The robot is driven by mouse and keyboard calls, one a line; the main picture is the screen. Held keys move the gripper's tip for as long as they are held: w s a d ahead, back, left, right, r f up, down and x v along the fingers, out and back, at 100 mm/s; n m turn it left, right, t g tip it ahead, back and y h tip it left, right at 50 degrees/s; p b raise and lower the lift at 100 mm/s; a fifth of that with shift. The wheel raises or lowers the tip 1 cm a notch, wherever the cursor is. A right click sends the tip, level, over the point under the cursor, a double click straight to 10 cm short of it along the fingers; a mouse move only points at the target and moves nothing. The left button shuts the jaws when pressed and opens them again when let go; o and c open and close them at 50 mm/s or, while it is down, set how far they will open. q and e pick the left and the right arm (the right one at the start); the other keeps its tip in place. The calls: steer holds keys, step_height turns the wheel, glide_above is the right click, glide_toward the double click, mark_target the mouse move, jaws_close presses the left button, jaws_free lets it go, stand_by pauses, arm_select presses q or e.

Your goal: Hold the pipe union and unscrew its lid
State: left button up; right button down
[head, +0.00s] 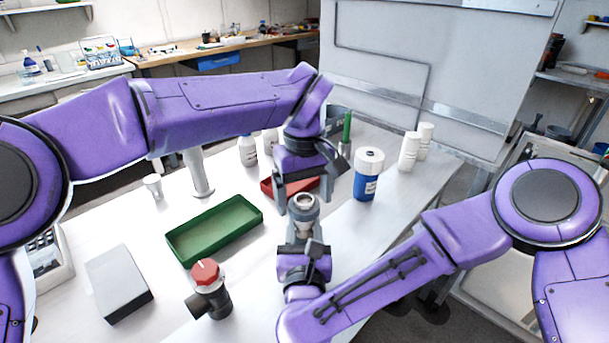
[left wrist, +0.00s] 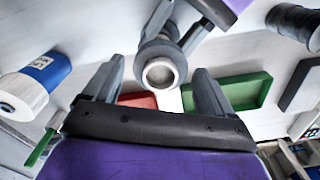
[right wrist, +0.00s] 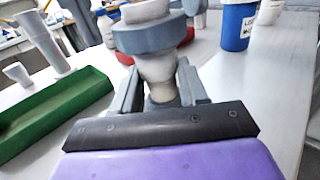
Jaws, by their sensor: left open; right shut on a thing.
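The pipe union (head: 304,207) is a grey, upright fitting with a round open top, near the middle of the head view. My right gripper (head: 304,240) is shut on its lower body. In the right wrist view a wide grey ring (right wrist: 155,38) sits around the upper part, above the fingers. I cannot tell how tight the lid is. My left gripper (head: 300,190) is open and points down over the union. In the left wrist view the union's round top (left wrist: 160,73) shows between the spread fingers, and the fingers do not appear to touch it.
A green tray (head: 190,252) and a red tray (head: 270,188) lie left of and behind the union. A red-knobbed dark fitting (head: 207,290) and a grey box (head: 122,288) stand front left. A blue-and-white container (head: 368,175) and white bottles (head: 409,152) stand to the right.

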arm_select(q)
steer(key=shift+f, duration=0.45)
